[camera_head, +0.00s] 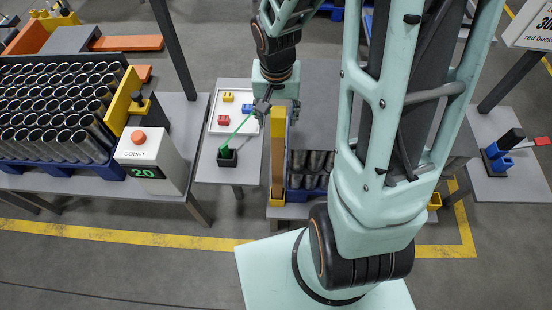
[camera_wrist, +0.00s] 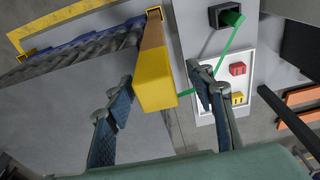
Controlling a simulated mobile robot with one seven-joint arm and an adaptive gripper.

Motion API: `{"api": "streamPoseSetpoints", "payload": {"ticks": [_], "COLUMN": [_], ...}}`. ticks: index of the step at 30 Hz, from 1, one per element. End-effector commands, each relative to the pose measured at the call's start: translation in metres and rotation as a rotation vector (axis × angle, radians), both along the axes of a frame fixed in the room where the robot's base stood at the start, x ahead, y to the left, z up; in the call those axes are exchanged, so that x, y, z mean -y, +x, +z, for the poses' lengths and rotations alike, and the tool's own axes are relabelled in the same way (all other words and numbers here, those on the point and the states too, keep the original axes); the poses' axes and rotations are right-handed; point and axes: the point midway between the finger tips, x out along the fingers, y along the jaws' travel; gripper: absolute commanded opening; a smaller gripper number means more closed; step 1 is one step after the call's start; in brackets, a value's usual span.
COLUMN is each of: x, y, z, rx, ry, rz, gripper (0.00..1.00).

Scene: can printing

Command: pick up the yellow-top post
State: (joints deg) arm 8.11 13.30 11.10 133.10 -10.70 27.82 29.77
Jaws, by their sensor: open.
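The yellow-top post (camera_head: 278,150) stands upright beside the middle rack of cans, below my gripper in the head view. In the wrist view the post (camera_wrist: 155,82) shows its yellow end toward the camera and a brown side behind it. My gripper (camera_head: 278,106) is open. In the wrist view its two dark fingers (camera_wrist: 160,78) lie left and right of the yellow end, with visible gaps on both sides. I see no contact, and cannot tell how far down the fingers reach along the post.
A green stick (camera_head: 238,133) leans from a black cup (camera_head: 227,157) toward my gripper, passing behind the right finger in the wrist view. A white tray (camera_head: 214,111) holds red, blue and yellow blocks. A can rack and a counter box (camera_head: 150,155) showing 20 stand left.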

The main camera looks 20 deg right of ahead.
Motion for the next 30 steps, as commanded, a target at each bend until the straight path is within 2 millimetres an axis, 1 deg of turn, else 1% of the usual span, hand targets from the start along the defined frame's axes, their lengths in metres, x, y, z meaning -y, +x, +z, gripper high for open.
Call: {"api": "streamPoseSetpoints", "payload": {"ticks": [1,7,15,18,27,30], "x": [0.000,0.001,0.005,0.005,0.006,0.006], "y": [0.000,0.001,0.003,0.004,0.005,0.005], "z": [-0.005,-0.016,-0.050,-0.057,-0.059,-0.059], "rx": [-0.002,-0.002,-0.002,-0.001,0.002,0.001], "ry": [0.001,0.001,0.001,0.000,0.000,0.001], "rz": [0.001,0.000,0.000,0.002,0.000,0.000], "gripper": [0.49,0.49,0.49,0.49,0.49,0.38]}}
